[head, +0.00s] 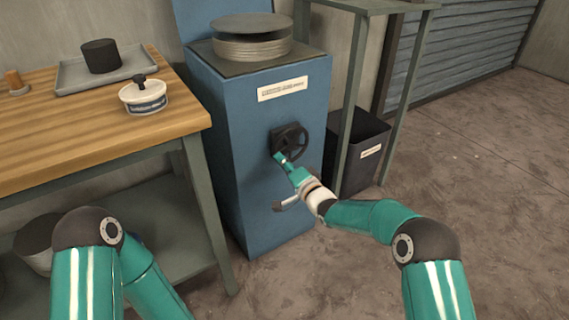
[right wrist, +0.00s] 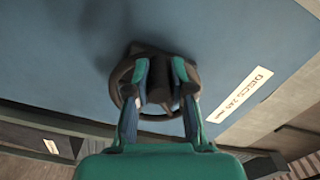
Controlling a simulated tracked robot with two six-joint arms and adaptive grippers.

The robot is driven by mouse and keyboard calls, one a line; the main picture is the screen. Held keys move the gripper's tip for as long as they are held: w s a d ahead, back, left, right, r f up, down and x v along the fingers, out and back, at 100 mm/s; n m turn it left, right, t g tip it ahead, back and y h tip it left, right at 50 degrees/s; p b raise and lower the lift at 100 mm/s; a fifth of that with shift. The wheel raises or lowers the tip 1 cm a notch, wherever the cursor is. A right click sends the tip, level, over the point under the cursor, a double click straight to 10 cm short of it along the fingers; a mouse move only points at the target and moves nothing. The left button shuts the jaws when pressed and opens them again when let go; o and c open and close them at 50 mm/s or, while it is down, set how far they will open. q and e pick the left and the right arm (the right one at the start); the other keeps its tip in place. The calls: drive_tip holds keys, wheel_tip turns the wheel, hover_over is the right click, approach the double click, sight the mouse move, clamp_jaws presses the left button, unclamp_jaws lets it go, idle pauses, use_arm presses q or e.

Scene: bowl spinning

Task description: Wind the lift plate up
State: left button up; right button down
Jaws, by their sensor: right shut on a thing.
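The lift plate (head: 249,24) is a round grey disc on a ribbed round stack on top of the blue cabinet (head: 285,205). A black handwheel (head: 302,148) is mounted on the cabinet's front, below a white label. My right gripper (head: 281,158) reaches it from the lower right. In the right wrist view the gripper (right wrist: 160,70) is shut on a dark part of the handwheel (right wrist: 119,78), with a finger on each side; the exact part gripped is hard to tell. My left arm shows at lower left, but its gripper is out of view.
A wooden workbench (head: 80,120) at left holds a tray (head: 72,77) with a black cylinder (head: 101,56), and a white labelled tub (head: 143,97). A dark bin (head: 358,160) stands under a grey-green frame (head: 347,85), right of the cabinet. The floor at right is clear.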

drive_tip(key=shift+s+a, duration=0.15)
drive_tip(key=shift+a, duration=0.1)
idle(0.3)
drive_tip(key=c, duration=1)
unclamp_jaws()
drive_tip(key=shift+d+r, duration=0.1)
drive_tip(key=v, duration=1.2)
drive_tip(key=shift+d, duration=0.1)
